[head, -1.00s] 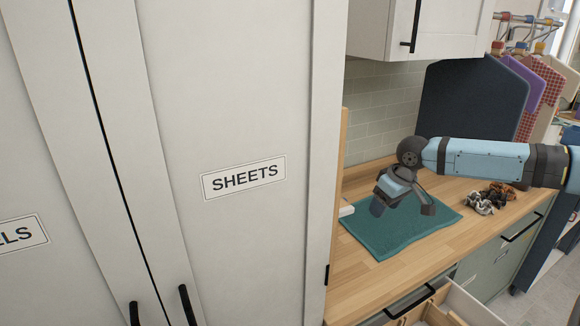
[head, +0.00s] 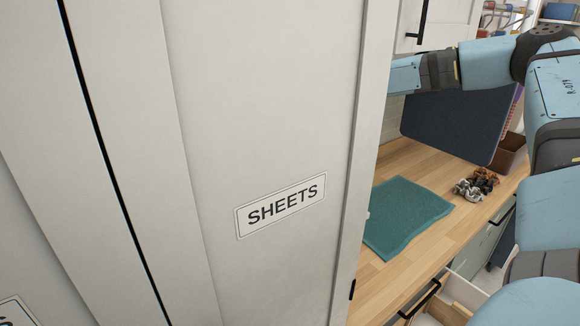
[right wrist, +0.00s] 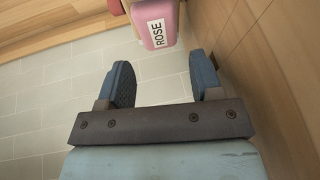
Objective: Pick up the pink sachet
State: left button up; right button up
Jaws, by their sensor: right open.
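My left gripper is not in view.
A green towel (head: 405,215) lies on the wooden counter (head: 465,225). Several scrunchies (head: 476,185) sit to its right, near a dark board (head: 450,125). An open drawer (head: 450,300) is below. In the right wrist view a wooden panel (right wrist: 265,70) stands close on the right.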

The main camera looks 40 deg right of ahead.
jog(key=shift+s+p+x, duration=0.2)
jog(key=shift+p+x, duration=0.1)
jog(key=shift+x, duration=1.3)
jog(key=shift+s+p+x, duration=0.15)
jog(key=shift+p+x, duration=0.15)
jog(key=shift+x, duration=1.3)
jog(key=shift+s+f, duration=0.1)
jog(key=shift+f, duration=0.05)
jog(key=c, duration=0.6)
